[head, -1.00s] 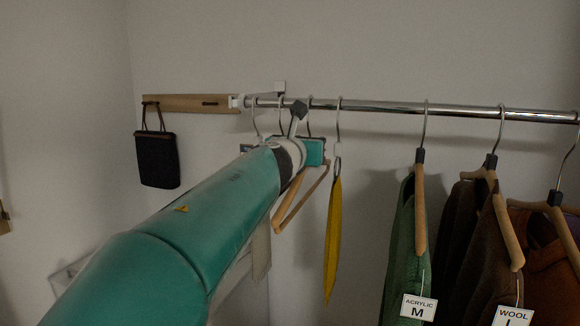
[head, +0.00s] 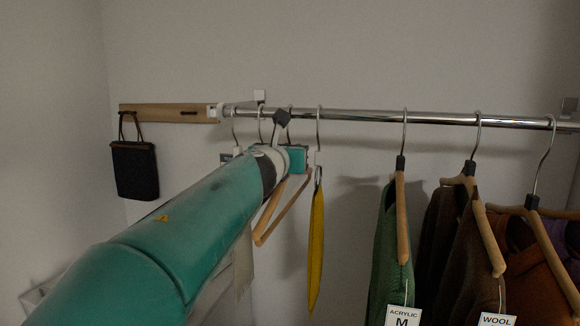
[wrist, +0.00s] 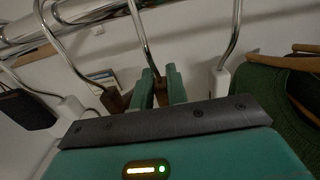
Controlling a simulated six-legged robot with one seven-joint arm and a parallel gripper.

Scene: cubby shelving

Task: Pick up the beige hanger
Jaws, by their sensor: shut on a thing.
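The beige wooden hanger (head: 268,213) hangs bare below the rail in the head view, its upper part hidden behind my arm. My gripper (wrist: 163,88) is shut on the hanger's neck, just below the metal hook (wrist: 143,42) in the wrist view. The hook rises from between the two teal fingers towards the rail. In the head view my gripper (head: 297,158) shows only as a teal block under the rail, with its fingertips hidden.
A chrome rail (head: 360,116) runs across. Close right of my gripper hangs a yellow item (head: 316,240); farther right, a green garment (head: 382,255) and brown ones. Other hooks are close on the left. A black bag (head: 135,170) hangs on a wooden wall strip (head: 165,112).

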